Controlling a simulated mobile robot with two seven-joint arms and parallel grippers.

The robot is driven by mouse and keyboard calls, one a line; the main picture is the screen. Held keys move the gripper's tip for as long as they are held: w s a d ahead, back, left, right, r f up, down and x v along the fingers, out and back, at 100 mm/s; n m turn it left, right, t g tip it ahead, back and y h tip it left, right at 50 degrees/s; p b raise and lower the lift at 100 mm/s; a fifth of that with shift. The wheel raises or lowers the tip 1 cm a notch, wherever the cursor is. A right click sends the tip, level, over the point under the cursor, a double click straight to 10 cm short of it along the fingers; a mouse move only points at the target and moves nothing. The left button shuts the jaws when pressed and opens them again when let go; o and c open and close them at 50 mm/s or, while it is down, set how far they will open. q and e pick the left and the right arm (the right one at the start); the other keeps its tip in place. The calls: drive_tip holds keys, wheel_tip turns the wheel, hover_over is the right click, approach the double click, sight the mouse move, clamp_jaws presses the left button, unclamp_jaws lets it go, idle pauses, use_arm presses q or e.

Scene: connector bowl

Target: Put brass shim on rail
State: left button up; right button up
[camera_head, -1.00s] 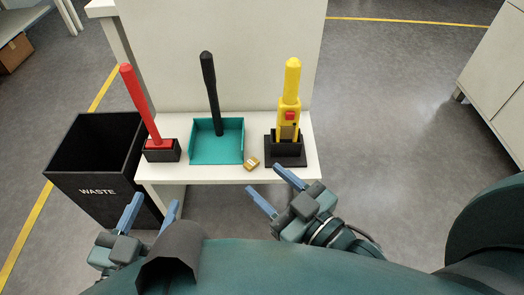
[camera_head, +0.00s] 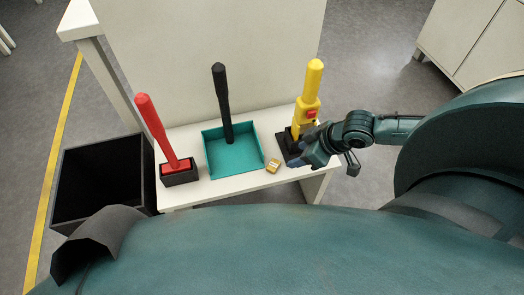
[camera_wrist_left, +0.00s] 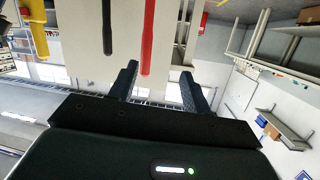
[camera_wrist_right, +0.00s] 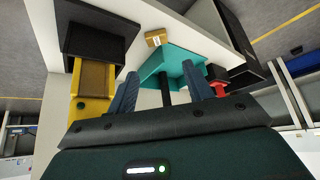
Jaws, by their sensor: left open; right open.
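A small brass-coloured block (camera_head: 273,165), which looks like the brass shim, lies on the white bench near its front edge. It also shows at the top of the right wrist view (camera_wrist_right: 154,38). I cannot pick out a rail for certain. My right gripper (camera_head: 297,160) is beside the black base of the yellow tool (camera_head: 313,85), right of the brass block, its tips partly hidden. In the right wrist view its fingers (camera_wrist_right: 162,85) are apart and empty. My left gripper (camera_wrist_left: 160,85) is open and empty in its wrist view and out of the head view.
A teal tray (camera_head: 222,172) with a black-handled tool (camera_head: 222,100) stands left of the brass block. A red-handled tool (camera_head: 155,125) stands in a black holder (camera_head: 181,179). A black bin (camera_head: 90,152) stands left of the bench. A white panel (camera_head: 180,60) rises behind.

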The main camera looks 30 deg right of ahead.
drive_tip(key=b+x, duration=0.1)
drive_tip(key=x, duration=0.2)
drive_tip(key=b+x, duration=0.2)
drive_tip(key=x, duration=0.2)
drive_tip(key=shift+d+f, duration=0.1)
drive_tip(key=shift+d, duration=0.15)
drive_tip(key=shift+w+a+f, duration=0.1)
drive_tip(key=shift+f, duration=0.1)
drive_tip(key=b+x, duration=0.3)
drive_tip(key=x, duration=0.1)
drive_tip(key=shift+f, duration=0.2)
drive_tip(key=shift+w+f, duration=0.2)
drive_tip(key=shift+f, duration=0.25)
use_arm(q)
drive_tip(key=d+m+t+h, duration=0.2)
drive_tip(key=t+h, duration=0.1)
drive_tip(key=shift+r, duration=0.2)
use_arm(e)
drive_tip(key=shift+c, duration=0.3)
drive_tip(key=shift+r, duration=0.1)
drive_tip(key=c, duration=0.7)
